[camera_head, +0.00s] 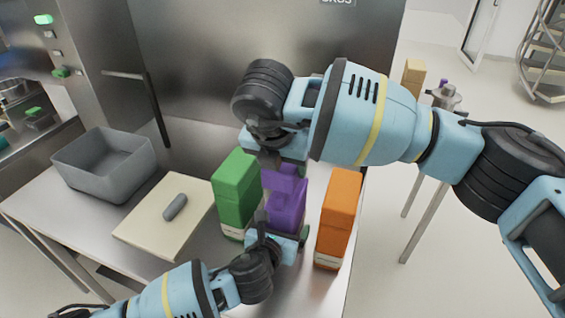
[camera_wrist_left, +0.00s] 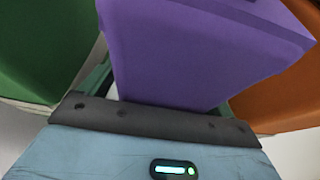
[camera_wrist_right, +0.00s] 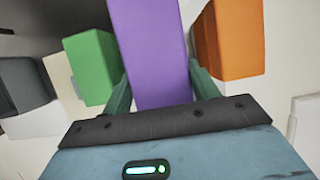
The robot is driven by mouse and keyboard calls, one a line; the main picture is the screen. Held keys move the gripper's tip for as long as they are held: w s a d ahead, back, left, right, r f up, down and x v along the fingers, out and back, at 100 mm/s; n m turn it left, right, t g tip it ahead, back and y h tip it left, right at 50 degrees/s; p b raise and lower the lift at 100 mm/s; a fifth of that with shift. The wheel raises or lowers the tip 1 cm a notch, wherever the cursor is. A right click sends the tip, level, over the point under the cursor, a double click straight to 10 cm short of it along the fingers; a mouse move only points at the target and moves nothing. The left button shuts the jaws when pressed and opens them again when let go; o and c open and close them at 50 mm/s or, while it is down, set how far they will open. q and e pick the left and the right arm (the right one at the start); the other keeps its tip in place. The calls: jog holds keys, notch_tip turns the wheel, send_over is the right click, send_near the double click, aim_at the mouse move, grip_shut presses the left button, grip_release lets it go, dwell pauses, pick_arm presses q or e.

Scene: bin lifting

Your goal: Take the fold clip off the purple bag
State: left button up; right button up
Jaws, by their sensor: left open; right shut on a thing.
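The purple bag (camera_head: 287,215) stands upright between a green bag and an orange bag. My right gripper (camera_head: 284,165) is above it, with its fingers on both sides of the bag's upper part; the right wrist view shows purple (camera_wrist_right: 152,55) between them. My left gripper (camera_head: 277,236) is open low at the near side of the bag, with a finger to either side; the bag's purple face (camera_wrist_left: 190,55) fills the space in front of it in the left wrist view. I cannot make out a fold clip on the purple bag; the right gripper hides part of its top.
The green bag (camera_head: 236,190) is close on the left, the orange bag (camera_head: 339,215) on the right. A cream board (camera_head: 145,232) with a grey rounded object (camera_head: 175,207) lies left of them, and a grey bin (camera_head: 72,178) stands farther left. A steel panel rises behind.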

jog(key=shift+t, duration=0.4)
jog(key=r+p, duration=0.1)
jog(key=r, duration=0.1)
jog(key=r+p, duration=0.1)
jog(key=r, duration=0.2)
jog(key=shift+s+r, duration=0.2)
jog(key=shift+r, duration=0.2)
pick_arm(q)
jog(key=v, duration=1.2)
